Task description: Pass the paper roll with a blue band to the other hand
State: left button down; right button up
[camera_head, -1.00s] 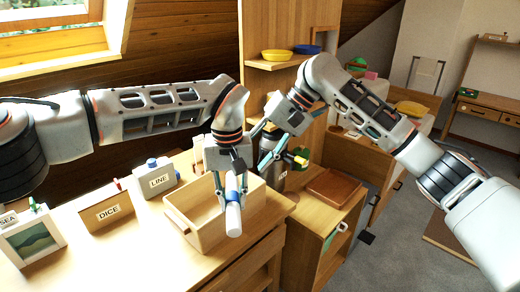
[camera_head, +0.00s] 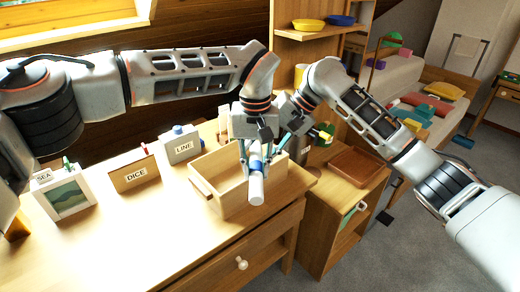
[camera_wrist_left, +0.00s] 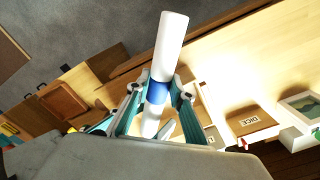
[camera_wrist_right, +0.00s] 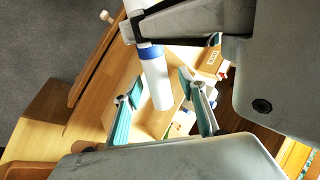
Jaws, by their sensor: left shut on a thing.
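The white paper roll with a blue band (camera_head: 256,188) hangs tilted in my left gripper (camera_head: 255,160), above the wooden box. The left wrist view shows the left fingers (camera_wrist_left: 158,92) shut around the roll (camera_wrist_left: 171,45) at its blue band. My right gripper (camera_head: 279,147) is just behind and to the right of the left one. In the right wrist view its fingers (camera_wrist_right: 160,95) are open, and the free lower part of the roll (camera_wrist_right: 156,80) lies between them in the picture, with a gap on each side. Contact there cannot be seen.
The open wooden box (camera_head: 222,200) stands below the grippers on the desk. The LINE (camera_head: 183,147), DICE (camera_head: 133,175) and SEA (camera_head: 62,195) holders stand to the left. A brown tray (camera_head: 358,168) lies on the cabinet at right. The desk's front left is clear.

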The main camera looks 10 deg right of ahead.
grip_shut()
pick_arm(q)
jog(key=c, duration=1.7)
grip_release()
